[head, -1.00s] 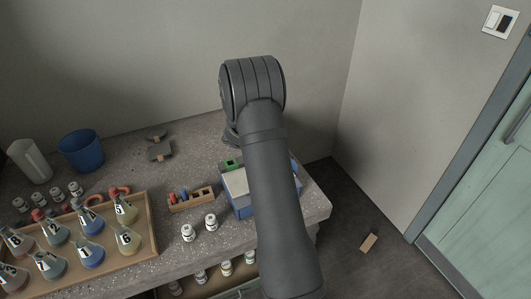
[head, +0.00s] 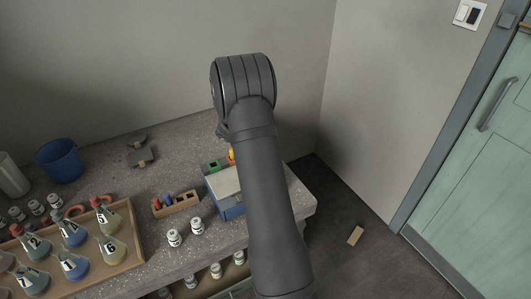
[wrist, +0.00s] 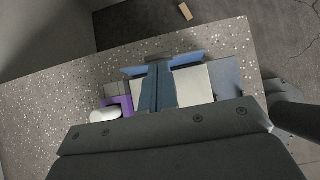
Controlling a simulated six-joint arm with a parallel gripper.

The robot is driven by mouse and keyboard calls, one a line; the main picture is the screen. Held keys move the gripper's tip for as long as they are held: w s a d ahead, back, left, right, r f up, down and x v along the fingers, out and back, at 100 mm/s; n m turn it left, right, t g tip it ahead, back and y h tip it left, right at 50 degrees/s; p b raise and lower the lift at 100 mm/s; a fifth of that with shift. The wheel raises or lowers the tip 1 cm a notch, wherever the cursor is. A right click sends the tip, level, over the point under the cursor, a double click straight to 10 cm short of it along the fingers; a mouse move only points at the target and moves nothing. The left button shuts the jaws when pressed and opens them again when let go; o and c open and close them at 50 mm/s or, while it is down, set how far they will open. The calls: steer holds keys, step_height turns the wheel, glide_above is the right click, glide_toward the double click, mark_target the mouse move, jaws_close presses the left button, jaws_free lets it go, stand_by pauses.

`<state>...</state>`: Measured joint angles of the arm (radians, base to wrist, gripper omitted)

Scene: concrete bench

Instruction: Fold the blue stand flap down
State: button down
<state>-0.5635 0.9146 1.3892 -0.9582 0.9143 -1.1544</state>
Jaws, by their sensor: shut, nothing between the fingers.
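The blue stand (head: 232,210) is a box with a pale top, near the right end of the bench in the head view. My arm covers its right part there. In the wrist view its pale top (wrist: 194,86) lies below my gripper. A blue flap (wrist: 187,60) shows at the stand's far edge as a strip on both sides of the fingers; its middle is hidden, and its exact angle I cannot tell. My gripper (wrist: 158,66) is shut and empty, its fingertips over the stand by the flap. Whether they touch the flap is unclear.
A small rack (head: 176,203), two white jars (head: 197,226) and a wooden tray (head: 131,257) of numbered flasks stand left of the stand. A blue bucket (head: 60,160) is farther left. A purple piece (wrist: 122,102) and white cylinder (wrist: 105,114) lie beside the stand.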

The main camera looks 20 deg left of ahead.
steer(key=shift+w+d+r+g+y, duration=0.25)
steer(key=shift+w+d+g+y, duration=0.25)
steer(key=shift+g+y, duration=0.1)
steer(key=shift+w+d+g+y, duration=0.7)
steer(key=shift+w+g+y, duration=0.05)
steer(key=shift+g+y, duration=0.15)
steer(key=w+d+f+g+y, duration=0.5)
steer(key=g+y, duration=0.2)
steer(key=shift+w+d+f+g+y, duration=0.2)
steer(key=shift+f+g+y, duration=0.1)
